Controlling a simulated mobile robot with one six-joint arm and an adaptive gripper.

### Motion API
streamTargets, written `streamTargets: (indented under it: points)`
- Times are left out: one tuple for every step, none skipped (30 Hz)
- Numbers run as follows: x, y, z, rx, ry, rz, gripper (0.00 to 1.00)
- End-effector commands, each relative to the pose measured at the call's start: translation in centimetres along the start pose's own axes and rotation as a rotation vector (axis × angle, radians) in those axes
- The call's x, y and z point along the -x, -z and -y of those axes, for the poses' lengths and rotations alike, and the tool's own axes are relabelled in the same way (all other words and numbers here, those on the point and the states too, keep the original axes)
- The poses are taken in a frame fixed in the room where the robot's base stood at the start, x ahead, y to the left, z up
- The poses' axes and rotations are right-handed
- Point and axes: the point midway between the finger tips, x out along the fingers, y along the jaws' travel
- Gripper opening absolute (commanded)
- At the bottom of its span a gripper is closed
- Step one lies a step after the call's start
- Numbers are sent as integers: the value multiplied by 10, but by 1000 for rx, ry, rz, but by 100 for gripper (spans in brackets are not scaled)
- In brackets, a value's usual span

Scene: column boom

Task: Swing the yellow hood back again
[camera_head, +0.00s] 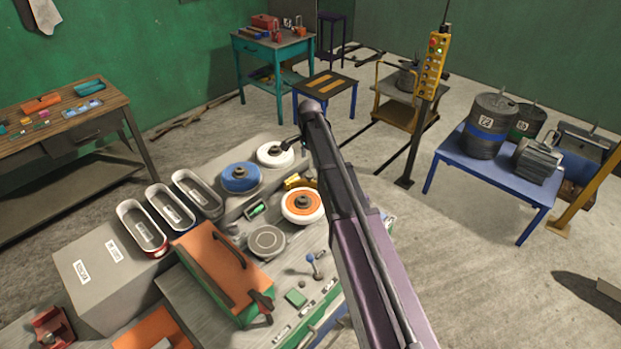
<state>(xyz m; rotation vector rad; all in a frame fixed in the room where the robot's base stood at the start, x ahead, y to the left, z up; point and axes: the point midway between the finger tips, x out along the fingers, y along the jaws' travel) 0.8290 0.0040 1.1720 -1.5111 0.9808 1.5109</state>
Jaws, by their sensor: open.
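A small yellow part (294,182), which may be the yellow hood, shows on the grey bench between the blue wheel (240,178) and the white-and-orange wheel (302,204). My own arm passes close on its right and hides what lies behind. I cannot tell whether the part is swung forward or back. A white wheel (272,155) with a dark hub stands just beyond it. My gripper cannot be made out; only the arm links show, reaching from the lower right up to the middle.
Several metal bins (142,228) stand left of the wheels. An orange-lidded case (218,262) with a dark handle lies at the front. A grey disc (267,241) and small tools lie nearby. A blue table (497,184) with drums stands right; open floor (465,260) lies before it.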

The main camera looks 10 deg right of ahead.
Motion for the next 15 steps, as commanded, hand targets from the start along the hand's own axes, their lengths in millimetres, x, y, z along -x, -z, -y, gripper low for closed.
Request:
streamTargets:
  points:
    - [-8,0,0,0,0,0,82]
    - [-10,0,0,0,0,0,82]
    - [-13,0,0,0,0,0,82]
    - [-16,0,0,0,0,0,82]
    - [-18,0,0,-1,0,0,82]
    - [-21,0,0,-1,0,0,82]
    - [-23,0,0,-1,0,0,82]
    - [-25,0,0,-1,0,0,82]
    - [-28,1,0,-1,0,0,82]
    - [-30,1,0,-1,0,0,82]
    - [-33,1,0,-1,0,0,82]
    - [-36,1,0,-1,0,0,82]
    - [-38,1,0,-1,0,0,82]
    - [-40,1,0,-1,0,0,82]
    - [-43,1,0,-1,0,0,82]
